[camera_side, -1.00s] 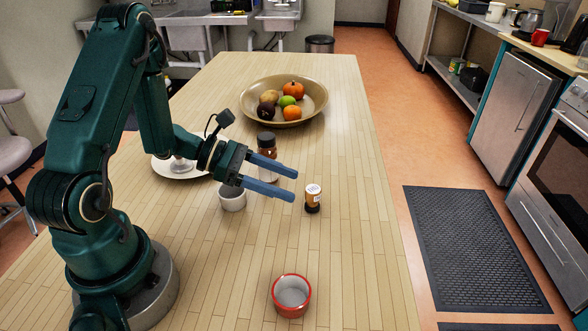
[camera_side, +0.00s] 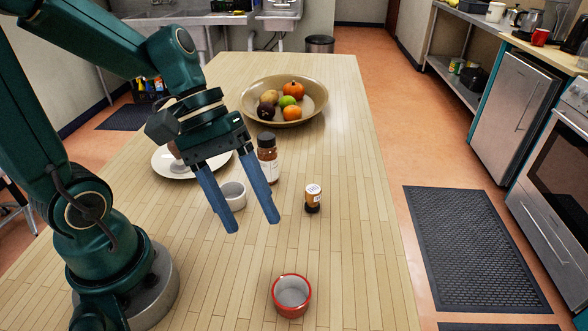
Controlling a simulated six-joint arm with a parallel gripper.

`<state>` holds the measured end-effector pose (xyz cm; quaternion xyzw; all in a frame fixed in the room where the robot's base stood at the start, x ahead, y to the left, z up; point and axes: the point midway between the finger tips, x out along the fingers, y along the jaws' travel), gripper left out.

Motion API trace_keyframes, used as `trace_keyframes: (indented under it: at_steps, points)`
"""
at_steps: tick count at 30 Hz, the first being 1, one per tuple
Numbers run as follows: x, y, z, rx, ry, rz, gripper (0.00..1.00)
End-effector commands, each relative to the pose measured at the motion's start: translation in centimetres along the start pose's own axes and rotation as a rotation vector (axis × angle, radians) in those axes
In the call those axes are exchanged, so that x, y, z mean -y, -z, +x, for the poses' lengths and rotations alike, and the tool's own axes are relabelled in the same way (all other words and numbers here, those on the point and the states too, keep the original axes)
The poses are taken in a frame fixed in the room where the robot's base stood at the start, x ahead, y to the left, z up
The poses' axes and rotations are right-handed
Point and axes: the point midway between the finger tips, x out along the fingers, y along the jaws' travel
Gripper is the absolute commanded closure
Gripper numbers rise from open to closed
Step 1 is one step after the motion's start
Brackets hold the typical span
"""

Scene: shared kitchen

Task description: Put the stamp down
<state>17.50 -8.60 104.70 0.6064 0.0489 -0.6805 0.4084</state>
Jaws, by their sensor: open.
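A small upright piece (camera_side: 313,199) with a white printed top, an orange-brown body and a black base stands on the wooden table. It may be the stamp, but it is too small to be sure. My gripper (camera_side: 252,226) is open, with its two blue fingers spread and pointing down toward the table. Nothing is between the fingers. The gripper is to the left of the small piece and apart from it. It partly covers a white cup and the plate behind it.
The white cup (camera_side: 235,195) and a brown jar with a black lid (camera_side: 268,160) stand close to my fingers. A white plate (camera_side: 165,170) is at left. A red-rimmed cup (camera_side: 291,295) stands in front. A fruit bowl (camera_side: 318,103) is at the back. The right front of the table (camera_side: 365,260) is clear.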

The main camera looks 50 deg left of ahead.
Motion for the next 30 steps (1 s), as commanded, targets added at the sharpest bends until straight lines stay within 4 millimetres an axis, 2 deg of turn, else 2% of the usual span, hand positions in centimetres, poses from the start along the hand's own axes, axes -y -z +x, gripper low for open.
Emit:
trace_keyframes:
  at_steps: [1, 6, 12, 16, 30]
  points:
    - [0.4, -0.5, -0.6, -0.074, 0.057, 0.135, 0.32]
    - [1.9, -0.7, -2.7, -0.308, 0.224, 0.494, 0.32]
    - [2.3, -0.1, -5.1, -0.516, 0.325, 0.734, 0.32]
    - [2.3, 0.1, -5.8, -0.568, 0.348, 0.785, 0.32]
    - [2.4, 0.2, -5.9, -0.57, 0.351, 0.786, 0.32]
